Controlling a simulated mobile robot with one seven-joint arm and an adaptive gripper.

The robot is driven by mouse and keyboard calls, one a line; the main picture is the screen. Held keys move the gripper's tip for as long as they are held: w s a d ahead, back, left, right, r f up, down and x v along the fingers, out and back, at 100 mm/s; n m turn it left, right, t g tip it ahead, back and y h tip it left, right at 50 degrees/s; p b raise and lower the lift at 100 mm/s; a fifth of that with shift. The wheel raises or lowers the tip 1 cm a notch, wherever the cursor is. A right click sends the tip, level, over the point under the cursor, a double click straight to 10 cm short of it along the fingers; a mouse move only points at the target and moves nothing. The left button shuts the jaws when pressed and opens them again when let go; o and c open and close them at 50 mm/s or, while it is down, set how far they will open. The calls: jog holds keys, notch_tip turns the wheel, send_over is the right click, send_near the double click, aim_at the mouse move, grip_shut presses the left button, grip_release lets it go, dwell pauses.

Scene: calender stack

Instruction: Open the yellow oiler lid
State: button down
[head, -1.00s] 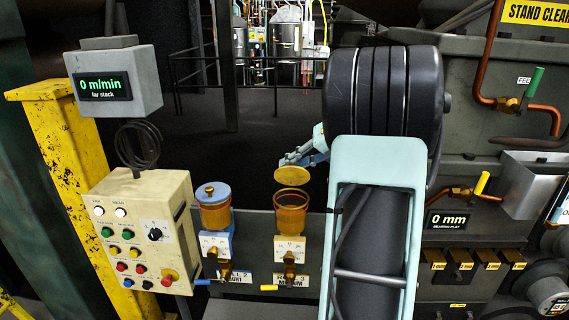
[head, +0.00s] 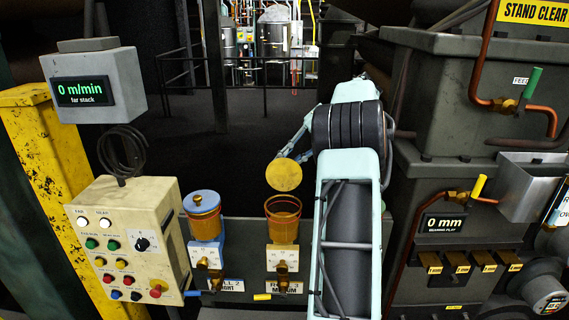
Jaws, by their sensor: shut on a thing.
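The yellow oiler lid (head: 284,176) is a round yellow disc standing steeply tilted, its face toward me, just above the rear rim of its oiler. The yellow oiler (head: 283,222) is an amber see-through cup with an open top, above a white block with a brass valve. My gripper (head: 287,155) is shut on the lid's upper edge, from behind. Its fingertips are small and partly hidden by the lid. I cannot tell whether the lid touches the cup's rim.
A second oiler with a blue lid (head: 201,203) stands to the left, its lid on. The button panel (head: 122,235) and a display box (head: 92,86) are farther left. Copper pipes (head: 513,106) and a steel tray (head: 531,188) are at the right. A dark railing (head: 187,70) stands behind.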

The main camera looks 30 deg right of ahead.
jog(key=shift+f, duration=0.1)
dwell(0.4)
jog(key=c, duration=1.8)
grip_release()
jog(key=shift+w, duration=0.1)
jog(key=shift+c, duration=0.2)
jog(key=v, duration=0.7)
jog(key=shift+d, duration=0.2)
